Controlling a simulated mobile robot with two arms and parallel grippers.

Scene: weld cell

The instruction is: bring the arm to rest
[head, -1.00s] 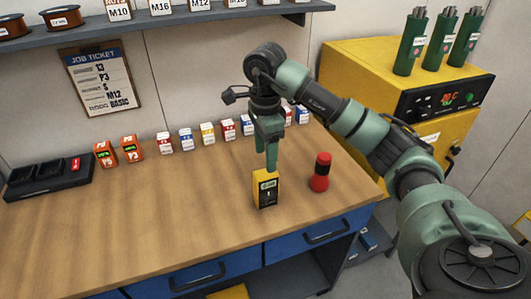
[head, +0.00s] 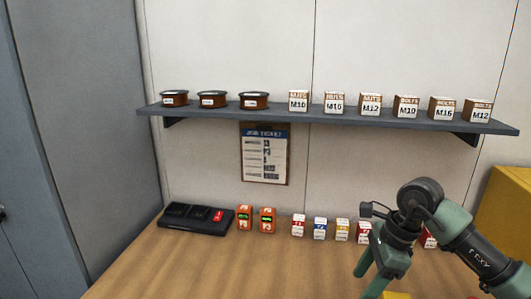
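My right gripper (head: 363,283) comes in from the right and hangs fingers-down over the workbench (head: 225,270) at the lower right. Its two fingers show apart with nothing between them. A yellow object (head: 395,295) just shows at the bottom edge, beside the fingers; most of it is out of frame. My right arm is bent, and its forearm runs off the lower right. My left arm and gripper are not in view.
A black charger tray (head: 185,221), two orange units (head: 244,218) and several small boxes (head: 320,228) line the bench's back. Above, a shelf (head: 330,117) holds spools and labelled boxes. A job ticket (head: 264,155) hangs below it. A yellow cabinet (head: 508,220) stands right.

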